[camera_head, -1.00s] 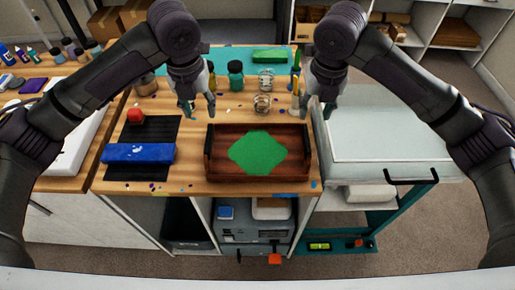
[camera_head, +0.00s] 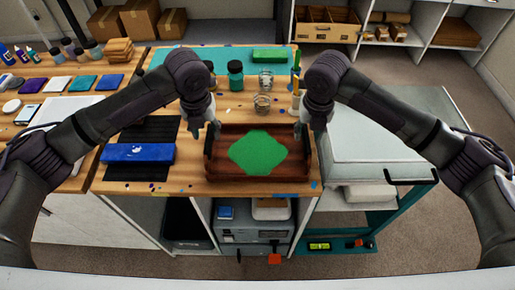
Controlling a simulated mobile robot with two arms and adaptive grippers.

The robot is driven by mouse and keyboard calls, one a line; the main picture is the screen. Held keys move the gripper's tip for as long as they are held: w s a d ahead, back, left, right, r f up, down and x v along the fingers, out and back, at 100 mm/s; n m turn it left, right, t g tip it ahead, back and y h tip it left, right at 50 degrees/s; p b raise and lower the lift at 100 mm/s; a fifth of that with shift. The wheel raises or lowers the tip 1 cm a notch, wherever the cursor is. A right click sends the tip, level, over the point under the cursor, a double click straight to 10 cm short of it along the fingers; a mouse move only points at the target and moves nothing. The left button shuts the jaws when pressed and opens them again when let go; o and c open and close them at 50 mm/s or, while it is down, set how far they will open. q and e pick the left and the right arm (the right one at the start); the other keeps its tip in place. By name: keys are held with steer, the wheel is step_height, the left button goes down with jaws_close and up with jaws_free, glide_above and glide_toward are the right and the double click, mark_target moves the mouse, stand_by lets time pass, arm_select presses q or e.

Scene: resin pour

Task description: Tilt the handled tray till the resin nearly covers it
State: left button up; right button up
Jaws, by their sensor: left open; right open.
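The handled tray (camera_head: 220,169) is dark reddish-brown wood and sits flat on the workbench, with a dark handle at its left and right ends. A green resin patch (camera_head: 258,153) covers the middle of its floor, with bare wood around it. My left gripper (camera_head: 205,134) is open at the tray's left end, close to the left handle. My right gripper (camera_head: 309,132) is open at the right end, close to the right handle. The grippers partly hide both handles, and I cannot tell whether they touch.
A blue block (camera_head: 138,153) lies on a black mat left of the tray. Behind the tray stand glass cups (camera_head: 262,106), a dark green jar (camera_head: 235,73) and a green slab (camera_head: 271,55) on a teal mat. A pale-topped cart (camera_head: 385,130) adjoins on the right.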

mark_target(208, 137)
arm_select(q)
steer(key=shift+w+f, duration=0.2)
steer(key=shift+f, duration=1.65)
arm_select(e)
steer(key=shift+w+f, duration=0.2)
steer(key=shift+f, duration=1.65)
arm_select(q)
steer(key=shift+c, duration=0.2)
arm_select(e)
steer(key=shift+c, duration=0.2)
arm_select(q)
jaws_close()
arm_select(e)
jaws_close()
arm_select(q)
steer(key=shift+r, duration=0.1)
